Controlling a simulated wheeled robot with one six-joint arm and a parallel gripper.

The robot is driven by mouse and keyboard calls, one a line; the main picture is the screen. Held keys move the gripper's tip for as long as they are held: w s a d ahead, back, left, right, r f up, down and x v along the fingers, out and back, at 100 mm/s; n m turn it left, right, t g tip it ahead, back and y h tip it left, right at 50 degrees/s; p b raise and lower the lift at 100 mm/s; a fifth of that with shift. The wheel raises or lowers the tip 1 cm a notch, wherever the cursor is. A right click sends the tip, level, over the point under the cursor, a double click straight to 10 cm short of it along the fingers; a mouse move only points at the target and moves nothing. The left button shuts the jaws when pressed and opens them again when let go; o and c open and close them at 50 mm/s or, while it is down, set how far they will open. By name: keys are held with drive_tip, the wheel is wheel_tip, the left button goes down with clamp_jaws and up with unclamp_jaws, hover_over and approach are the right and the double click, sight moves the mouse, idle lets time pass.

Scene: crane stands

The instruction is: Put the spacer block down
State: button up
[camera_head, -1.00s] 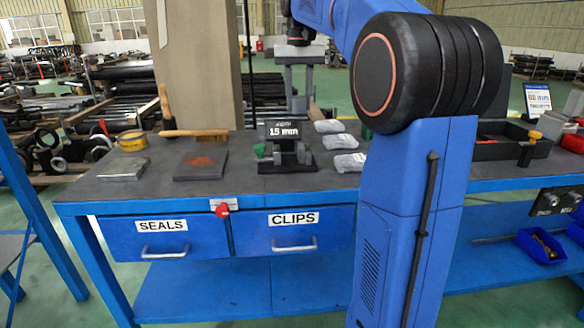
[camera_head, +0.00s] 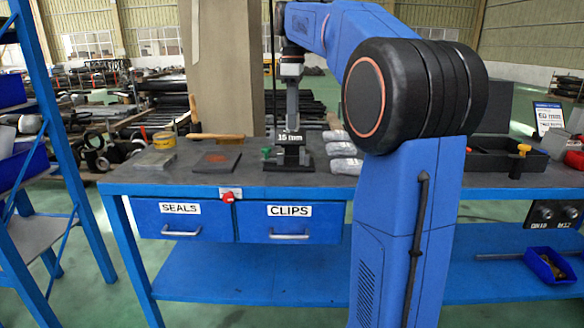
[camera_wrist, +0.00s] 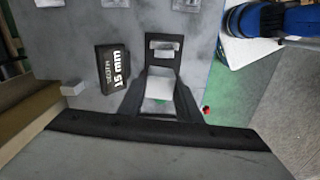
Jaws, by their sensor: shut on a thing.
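The spacer block (camera_wrist: 159,84) is a pale metal piece between the dark fingers of my gripper (camera_wrist: 160,77) in the wrist view. My gripper is shut on it. A black stand (camera_wrist: 172,62) with a light metal part lies just beyond the block. Whether the block touches it, I cannot tell. In the head view my gripper (camera_head: 291,120) points down directly over the stand's black base (camera_head: 289,167). The sign also shows left of the stand in the wrist view (camera_wrist: 113,68).
The stand is on a blue-framed bench (camera_head: 375,190). Grey wrapped pieces (camera_head: 346,166) lie right of it. A dark plate (camera_head: 216,162), a pale plate (camera_head: 155,159) and a yellow tape roll (camera_head: 164,137) lie left. A pillar (camera_head: 224,70) rises behind. Blue shelving (camera_head: 60,140) stands far left.

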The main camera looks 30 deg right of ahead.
sight(292, 163)
drive_tip(key=shift+s+a+f+n, duration=0.15)
drive_tip(key=shift+s+a+n, duration=0.1)
drive_tip(key=shift+n, duration=0.25)
wheel_tip(292, 163, down, 10)
drive_tip(key=shift+r, duration=0.15)
drive_tip(key=o, duration=1.2)
drive_tip(key=shift+c, duration=0.2)
